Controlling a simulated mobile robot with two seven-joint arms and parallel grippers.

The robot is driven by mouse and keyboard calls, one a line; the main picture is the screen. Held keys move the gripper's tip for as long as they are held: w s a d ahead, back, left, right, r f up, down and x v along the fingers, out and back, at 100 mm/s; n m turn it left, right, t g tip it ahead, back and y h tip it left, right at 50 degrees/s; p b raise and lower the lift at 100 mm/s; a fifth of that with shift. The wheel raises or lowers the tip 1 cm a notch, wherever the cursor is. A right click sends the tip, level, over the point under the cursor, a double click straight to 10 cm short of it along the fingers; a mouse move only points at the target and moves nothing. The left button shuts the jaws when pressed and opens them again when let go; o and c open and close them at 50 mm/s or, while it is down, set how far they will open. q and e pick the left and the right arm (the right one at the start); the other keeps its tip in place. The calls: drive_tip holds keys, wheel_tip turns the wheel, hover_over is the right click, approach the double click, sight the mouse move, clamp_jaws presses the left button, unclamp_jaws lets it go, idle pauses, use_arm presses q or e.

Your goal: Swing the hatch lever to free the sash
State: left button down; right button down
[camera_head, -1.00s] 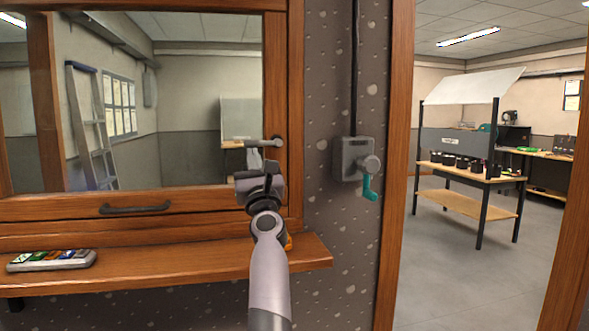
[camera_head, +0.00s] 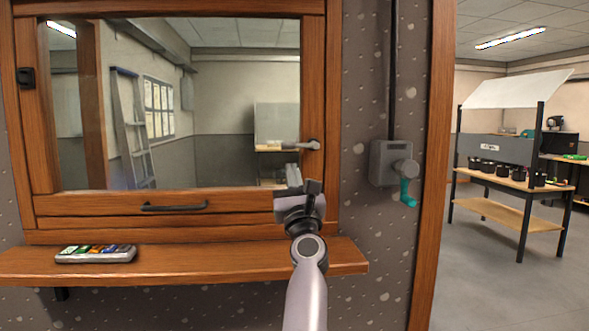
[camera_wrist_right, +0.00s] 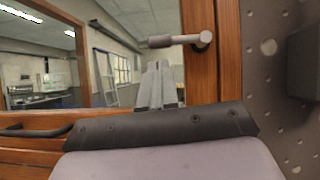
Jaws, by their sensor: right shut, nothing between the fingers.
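The hatch lever (camera_head: 302,146) is a grey handle on the right stile of the wooden sash frame. It lies about horizontal, pointing left from its round pivot. It also shows in the right wrist view (camera_wrist_right: 175,41). The sash (camera_head: 200,207) is a wood-framed window with a dark pull handle (camera_head: 174,207) on its bottom rail. My right gripper (camera_head: 293,172) is shut and empty, just below the lever. In the right wrist view its fingers (camera_wrist_right: 157,82) point up toward the lever's grip, with a small gap seeming to lie between. My left gripper is not in view.
A wooden ledge (camera_head: 200,263) juts out below the sash, with a grey tray of coloured pieces (camera_head: 96,254) on it. A grey wall box with a teal-handled crank (camera_head: 391,164) is right of the frame. An open doorway leads to a workbench (camera_head: 505,180).

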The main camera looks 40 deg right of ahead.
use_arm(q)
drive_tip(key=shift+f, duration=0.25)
use_arm(e)
drive_tip(key=shift+v, duration=1.4)
drive_tip(key=shift+f, duration=0.1)
